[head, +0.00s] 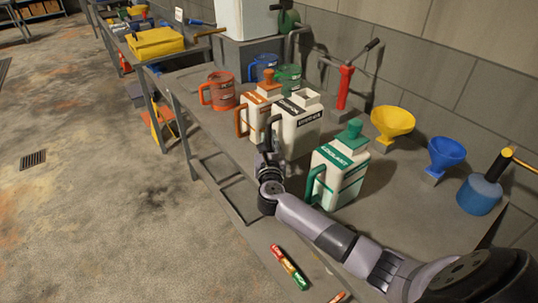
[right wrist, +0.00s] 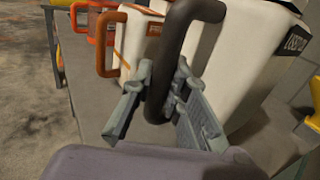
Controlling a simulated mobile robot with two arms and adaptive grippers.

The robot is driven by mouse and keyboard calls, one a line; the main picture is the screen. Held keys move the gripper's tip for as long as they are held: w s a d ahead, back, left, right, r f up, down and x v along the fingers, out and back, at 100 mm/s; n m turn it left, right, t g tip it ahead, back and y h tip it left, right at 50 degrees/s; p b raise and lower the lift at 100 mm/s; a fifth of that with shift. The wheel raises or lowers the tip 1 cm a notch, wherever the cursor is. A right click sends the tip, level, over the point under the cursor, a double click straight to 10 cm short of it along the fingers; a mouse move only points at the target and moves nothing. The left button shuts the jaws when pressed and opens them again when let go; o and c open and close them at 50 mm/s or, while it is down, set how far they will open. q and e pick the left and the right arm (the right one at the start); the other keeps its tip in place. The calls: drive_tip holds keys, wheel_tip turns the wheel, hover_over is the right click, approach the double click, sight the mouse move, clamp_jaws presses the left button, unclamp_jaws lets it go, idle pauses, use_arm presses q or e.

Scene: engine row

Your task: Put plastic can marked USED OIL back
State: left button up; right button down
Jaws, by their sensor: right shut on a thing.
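The plastic can marked USED OIL (head: 297,132) is white with a black label and a dark handle. It looks upright over the bench between the orange-handled can and the green-labelled can. I cannot tell whether its base touches the bench top. My right gripper (head: 267,158) is at the can's front left side. In the right wrist view the gripper (right wrist: 162,95) has its fingers shut around the dark handle (right wrist: 183,30). The can's white body (right wrist: 240,65) fills the space behind. Its lower part is partly hidden by my gripper. My left gripper is not in view.
The orange-labelled can (head: 258,108) stands close behind on the left. The green-labelled coolant can (head: 341,168) stands at right. Red (head: 222,90), blue and green jugs are farther back. Yellow (head: 392,122) and blue (head: 445,153) funnels stand near the wall.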

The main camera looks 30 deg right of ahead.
drive_tip(key=shift+f, duration=0.6)
wheel_tip(320, 180, down, 4)
drive_tip(key=shift+r, duration=0.25)
drive_tip(key=shift+f, duration=0.15)
drive_tip(key=c, duration=2)
unclamp_jaws()
drive_tip(key=shift+f+b, duration=0.2)
drive_tip(key=shift+b, duration=0.15)
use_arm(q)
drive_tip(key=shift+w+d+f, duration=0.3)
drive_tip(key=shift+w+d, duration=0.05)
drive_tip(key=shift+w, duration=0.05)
use_arm(e)
drive_tip(key=o, duration=0.4)
drive_tip(key=shift+r, duration=0.1)
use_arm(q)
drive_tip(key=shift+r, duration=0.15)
use_arm(e)
drive_tip(key=shift+o, duration=0.2)
drive_tip(key=shift+s+r, duration=0.1)
drive_tip(key=shift+r, duration=0.05)
